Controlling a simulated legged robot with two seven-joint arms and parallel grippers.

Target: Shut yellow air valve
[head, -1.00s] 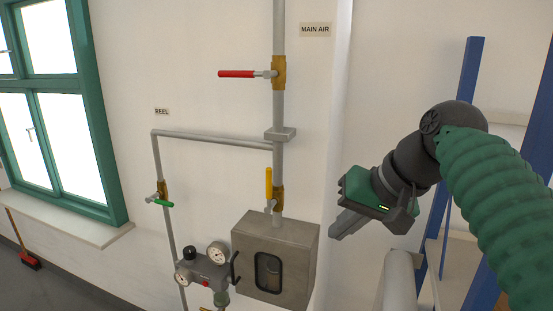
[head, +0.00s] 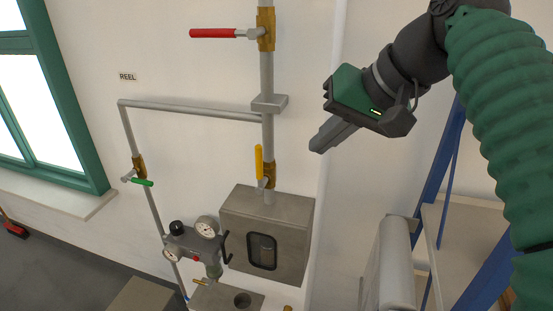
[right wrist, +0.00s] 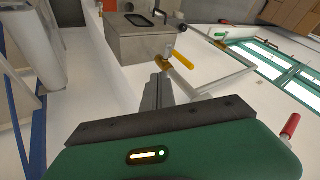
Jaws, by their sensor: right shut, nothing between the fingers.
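The yellow valve handle (head: 258,161) stands upright, in line with the vertical grey pipe, on a brass valve body (head: 268,176) just above a grey metal box. In the right wrist view the yellow handle (right wrist: 181,60) lies beyond my fingers, beside the brass body and the box. My right gripper (head: 318,147) is shut and empty, to the right of the valve and a little higher in the head view, apart from it. In the right wrist view its fingers (right wrist: 160,82) point toward the valve. My left gripper is not in view.
The grey box (head: 265,235) with a dark window sits below the valve. A red handle (head: 213,33) is on the pipe above, and a green handle (head: 142,183) on the left branch. Gauges (head: 206,227) are at lower left. A blue frame (head: 436,200) stands at right.

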